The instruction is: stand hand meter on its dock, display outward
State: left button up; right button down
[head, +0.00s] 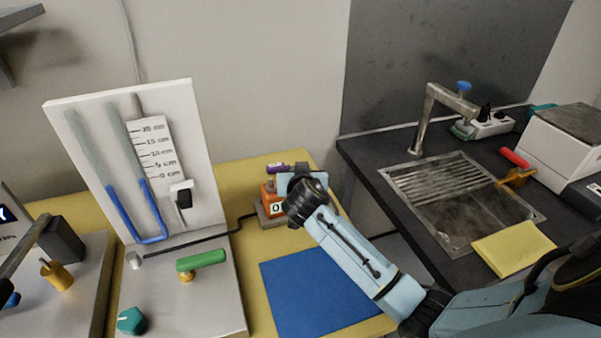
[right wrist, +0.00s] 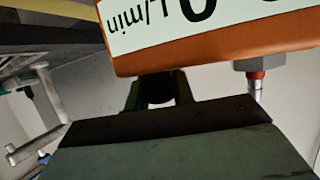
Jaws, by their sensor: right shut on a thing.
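The hand meter (head: 268,193) is orange with a white display. In the head view it is upright at the grey dock (head: 271,220) at the back of the yellow bench, partly hidden by my right wrist. A "0" on the display faces the front. My right gripper (head: 293,186) is at the meter's upper right side and shut on it. In the right wrist view the meter's orange body (right wrist: 215,50) and upside-down display fill the top, just beyond the jaws (right wrist: 158,90). Whether its base is fully seated is hidden. My left gripper is not in view.
A white manometer board (head: 190,120) with a blue U-tube stands left of the dock, and a black hose runs from its base towards the dock. A blue mat (head: 310,290) lies clear in front. A sink (head: 460,200) and yellow cloth (head: 514,247) are on the right.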

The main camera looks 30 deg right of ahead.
jog(key=c, duration=1.3)
grip_release()
jog(key=shift+f, duration=0.1)
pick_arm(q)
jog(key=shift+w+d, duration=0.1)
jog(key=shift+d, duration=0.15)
pick_arm(e)
jog(key=shift+o, duration=0.6)
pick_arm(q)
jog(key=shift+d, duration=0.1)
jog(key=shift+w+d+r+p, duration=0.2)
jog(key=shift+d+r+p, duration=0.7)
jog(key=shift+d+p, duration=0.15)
pick_arm(e)
jog(key=v, duration=1.2)
jog(key=shift+r, duration=0.2)
